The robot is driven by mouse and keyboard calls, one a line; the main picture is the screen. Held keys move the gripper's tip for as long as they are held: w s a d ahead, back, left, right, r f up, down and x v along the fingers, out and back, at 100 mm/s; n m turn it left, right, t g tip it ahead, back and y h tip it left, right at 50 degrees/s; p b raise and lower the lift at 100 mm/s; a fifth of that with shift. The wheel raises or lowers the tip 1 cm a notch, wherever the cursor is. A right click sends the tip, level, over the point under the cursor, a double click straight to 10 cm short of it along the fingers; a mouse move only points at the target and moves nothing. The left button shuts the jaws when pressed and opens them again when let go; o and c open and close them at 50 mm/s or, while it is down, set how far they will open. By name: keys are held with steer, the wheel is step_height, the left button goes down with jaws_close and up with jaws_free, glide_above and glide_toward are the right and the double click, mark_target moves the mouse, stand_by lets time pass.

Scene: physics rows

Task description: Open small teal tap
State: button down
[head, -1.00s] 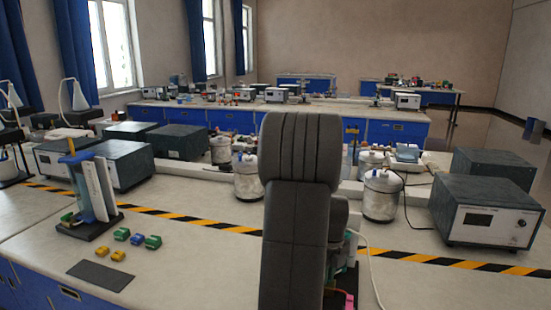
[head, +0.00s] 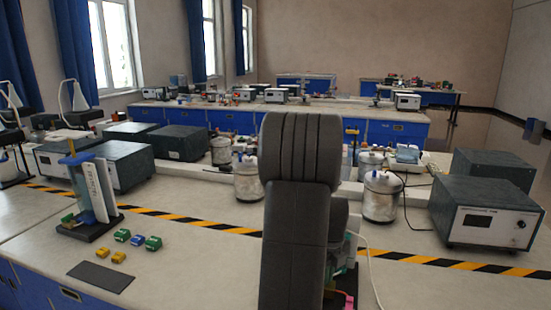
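My own dark grey arm stands upright in the middle of the head view and hides a good part of the bench behind it. My gripper cannot be seen. Just right of the arm, part of an apparatus with teal-green pieces (head: 350,250) shows. Most of it is behind my arm, and I cannot tell whether a tap is among these pieces. No small teal tap can be made out clearly elsewhere.
On the left of the bench (head: 190,262) stands a blue column on a dark base (head: 90,229), with several green, blue and yellow blocks (head: 153,243) and a dark mat (head: 101,276) near it. Metal cans (head: 382,198) and a grey instrument box (head: 487,213) stand right.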

steer(key=shift+n, duration=1.7)
